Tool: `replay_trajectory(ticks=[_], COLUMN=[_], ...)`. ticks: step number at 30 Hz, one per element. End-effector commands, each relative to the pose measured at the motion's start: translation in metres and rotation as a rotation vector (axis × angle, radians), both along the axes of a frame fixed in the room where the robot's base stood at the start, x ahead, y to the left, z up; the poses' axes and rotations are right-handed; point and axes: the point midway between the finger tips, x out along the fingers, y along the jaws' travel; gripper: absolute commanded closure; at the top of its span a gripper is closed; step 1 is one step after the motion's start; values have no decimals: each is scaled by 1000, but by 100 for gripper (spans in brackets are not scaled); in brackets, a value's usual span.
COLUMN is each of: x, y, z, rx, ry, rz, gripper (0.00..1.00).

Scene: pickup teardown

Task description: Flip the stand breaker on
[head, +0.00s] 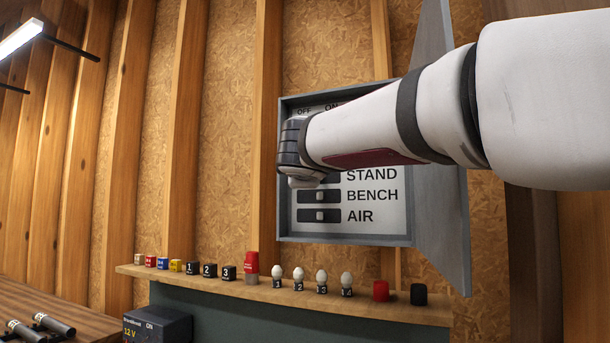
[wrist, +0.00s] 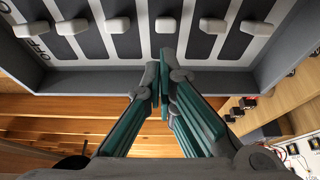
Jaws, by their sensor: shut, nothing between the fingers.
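The grey breaker panel (head: 345,238) is open on the wall in the head view. Its STAND label (head: 372,175) is readable, with part of its black slot showing; my wrist hides the STAND lever. The BENCH lever (head: 320,196) and AIR lever (head: 320,216) show below it. In the wrist view my gripper (wrist: 160,62) is shut and empty, its tips at the panel's lower picture edge, just below one pale lever (wrist: 165,25). Contact cannot be told. No row names are readable there. My fingers are hidden in the head view.
The panel door (head: 440,225) hangs open at the right. A dark 12 V box (head: 158,328) stands lower left.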

Motion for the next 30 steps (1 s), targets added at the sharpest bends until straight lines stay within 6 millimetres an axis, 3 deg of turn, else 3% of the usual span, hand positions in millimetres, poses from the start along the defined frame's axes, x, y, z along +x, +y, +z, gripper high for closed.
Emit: replay_trajectory(ticks=[9,15,21,30], x=[-64,-94,-106,-107], y=[-5,-7,-8,-8], z=[1,0,-1,-1], rx=[1,1,1,1], ry=[-3,-1,0,0], rz=[-2,-3,-4,-4], gripper=[100,100,100,100])
